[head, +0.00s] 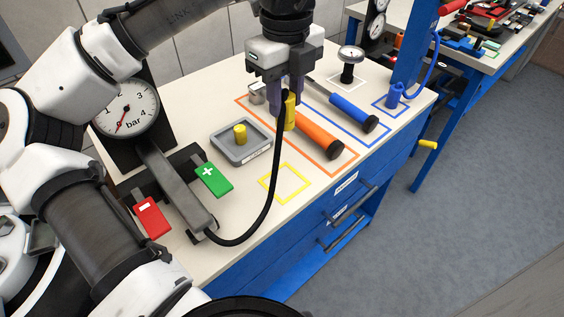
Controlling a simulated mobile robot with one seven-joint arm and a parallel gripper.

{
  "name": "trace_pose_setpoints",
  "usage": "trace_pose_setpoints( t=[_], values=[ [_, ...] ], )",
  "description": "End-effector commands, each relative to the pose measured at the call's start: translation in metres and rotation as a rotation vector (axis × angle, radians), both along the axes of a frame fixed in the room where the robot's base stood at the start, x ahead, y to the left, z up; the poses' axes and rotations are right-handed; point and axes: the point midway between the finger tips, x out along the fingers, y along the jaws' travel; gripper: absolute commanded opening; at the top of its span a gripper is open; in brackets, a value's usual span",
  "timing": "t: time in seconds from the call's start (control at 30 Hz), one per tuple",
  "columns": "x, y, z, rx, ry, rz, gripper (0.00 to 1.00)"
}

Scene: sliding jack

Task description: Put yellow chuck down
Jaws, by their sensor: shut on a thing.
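My gripper (286,105) is shut on the yellow chuck (290,112) and holds it upright above the bench. A black hose (274,175) runs from the chuck's top down to the grey bar of the gauge unit (175,185). A yellow square outline (305,190) is marked on the bench in front of my gripper, and its inside is empty. Whether the chuck touches anything below is hard to tell. My gripper's fingers partly hide it.
A grey tray (219,152) with a short yellow cylinder (240,134) stands to the left. An orange-handled tool (318,134) and a blue-handled tool (352,112) lie close on the right. Green plus (213,179) and red minus (151,217) pedals flank the gauge unit.

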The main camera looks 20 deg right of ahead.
Motion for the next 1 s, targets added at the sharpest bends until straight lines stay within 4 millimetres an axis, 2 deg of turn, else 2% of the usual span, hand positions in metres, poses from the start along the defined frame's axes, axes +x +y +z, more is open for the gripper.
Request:
trace_pose_setpoints(
  t=[0.2,0.4,0.67,0.83,1.0],
  values=[
    [0.000,0.002,-0.060,0.004,0.000,0.004,0.00],
    [0.000,0.001,-0.107,0.002,0.000,0.004,0.00],
    [0.000,0.000,-0.133,0.000,-0.001,0.004,0.00],
    [0.000,0.000,-0.158,0.001,-0.001,0.004,0.00],
    [0.001,0.000,-0.166,0.000,-0.002,0.004,0.00]
  ],
)
